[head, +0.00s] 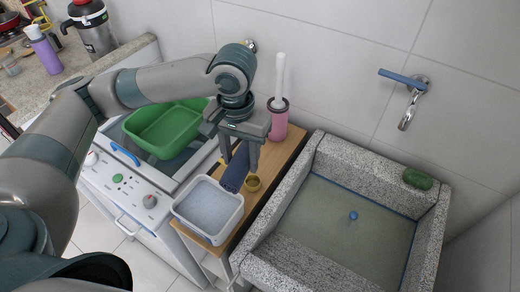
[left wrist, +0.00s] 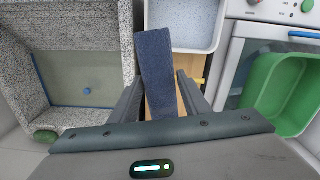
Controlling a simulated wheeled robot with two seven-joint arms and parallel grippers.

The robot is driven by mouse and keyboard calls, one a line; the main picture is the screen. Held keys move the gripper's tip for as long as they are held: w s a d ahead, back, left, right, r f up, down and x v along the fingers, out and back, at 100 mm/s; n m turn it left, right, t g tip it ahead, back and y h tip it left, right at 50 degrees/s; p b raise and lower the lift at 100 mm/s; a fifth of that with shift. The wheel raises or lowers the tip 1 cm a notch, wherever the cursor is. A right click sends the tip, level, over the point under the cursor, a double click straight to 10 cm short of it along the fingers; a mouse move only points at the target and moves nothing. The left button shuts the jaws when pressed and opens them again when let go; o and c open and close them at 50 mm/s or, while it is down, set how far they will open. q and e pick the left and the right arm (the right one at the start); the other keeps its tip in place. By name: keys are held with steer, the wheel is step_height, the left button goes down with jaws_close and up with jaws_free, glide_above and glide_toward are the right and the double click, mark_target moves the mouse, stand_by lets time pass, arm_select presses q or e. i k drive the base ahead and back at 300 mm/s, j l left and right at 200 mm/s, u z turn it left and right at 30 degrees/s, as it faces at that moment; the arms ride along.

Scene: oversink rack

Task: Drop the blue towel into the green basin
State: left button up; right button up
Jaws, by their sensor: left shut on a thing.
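The blue towel (head: 235,168) is a dark blue folded strip. My left gripper (head: 240,152) is shut on it, over the narrow wooden stand between the washer and the sink. In the left wrist view the towel (left wrist: 157,70) rises between the fingers of my left gripper (left wrist: 165,95). Whether its lower end touches the stand I cannot tell. The green basin (head: 168,128) sits on the washing machine, left of the gripper, and appears empty. In the left wrist view the basin (left wrist: 282,95) is at the right. My right gripper is not in view.
A white tub (head: 208,208) stands at the stand's front, beside a small brass-coloured cup (head: 253,183). A pink holder with a white-handled brush (head: 279,118) stands at its back. The granite sink (head: 345,215) is at right, with a green soap-like item (head: 417,179) on its rim.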

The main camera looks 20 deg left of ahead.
mark_target(168, 132)
steer(key=j+u, duration=0.15)
steer(key=u, duration=0.2)
steer(key=k+j+u, duration=0.1)
steer(key=u, duration=0.3)
steer(key=j+u, duration=0.35)
steer(key=k+l, duration=0.05)
steer(key=l, duration=0.05)
